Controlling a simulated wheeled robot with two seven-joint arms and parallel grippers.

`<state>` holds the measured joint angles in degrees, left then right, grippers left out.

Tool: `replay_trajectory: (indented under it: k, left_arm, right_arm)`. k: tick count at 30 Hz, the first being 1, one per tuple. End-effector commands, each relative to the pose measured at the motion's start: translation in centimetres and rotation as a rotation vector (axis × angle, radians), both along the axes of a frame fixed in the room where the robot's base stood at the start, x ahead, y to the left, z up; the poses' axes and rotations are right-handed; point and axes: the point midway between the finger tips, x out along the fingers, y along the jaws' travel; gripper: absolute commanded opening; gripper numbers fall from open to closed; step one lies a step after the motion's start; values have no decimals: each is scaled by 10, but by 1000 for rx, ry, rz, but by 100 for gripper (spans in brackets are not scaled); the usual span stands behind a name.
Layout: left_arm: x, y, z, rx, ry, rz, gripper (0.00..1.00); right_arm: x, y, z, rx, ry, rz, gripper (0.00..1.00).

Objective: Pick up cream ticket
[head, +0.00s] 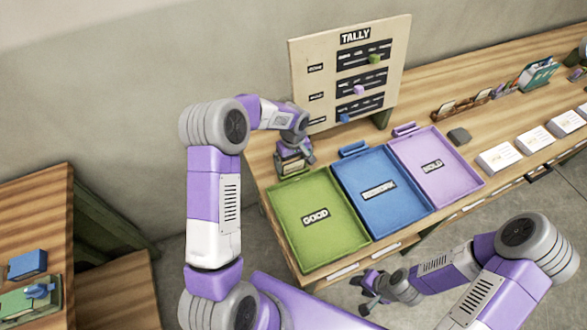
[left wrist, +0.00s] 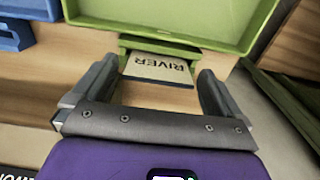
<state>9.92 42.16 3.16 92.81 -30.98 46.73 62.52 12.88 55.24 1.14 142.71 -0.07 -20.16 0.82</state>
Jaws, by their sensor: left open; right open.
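A cream ticket (left wrist: 157,71) marked RIVER shows in the left wrist view, lying by a green holder (left wrist: 160,46) at the edge of the green tray. The green tray (head: 345,236), marked GOOD, is on the table in the head view. My left gripper (head: 293,160) is over the table behind the tray's far left corner. In the left wrist view its open fingers are on either side of the ticket, with gaps to both. In the head view I cannot make out the ticket clearly. My right gripper (head: 368,290) is open and empty, low in front of the table.
Blue (head: 406,219) and purple (head: 463,183) trays stand right of the green one. The TALLY board (head: 300,75) rises behind them. A dark block (head: 458,136) and white card stacks (head: 499,157) lie further right. A side table (head: 35,215) is at left.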

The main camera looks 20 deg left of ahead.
Motion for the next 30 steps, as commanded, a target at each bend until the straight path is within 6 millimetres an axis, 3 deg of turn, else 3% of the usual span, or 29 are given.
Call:
replay_trajectory:
  k: [3,10,20,26,30]
  left_arm:
    - [0,-1,-16,-1,1,-1,100]
    - [1,-1,-17,0,-1,0,100]
    - [0,-1,-16,0,-1,0,51]
    - [1,-1,-16,0,-1,0,50]
    - [1,-1,-4,0,-3,0,50]
  right_arm:
    - [0,0,-2,0,0,0,43]
    - [0,0,-2,0,0,0,43]
    - [0,0,-2,0,0,0,43]
    - [0,0,-2,0,0,0,43]
    - [0,0,0,0,0,0,43]
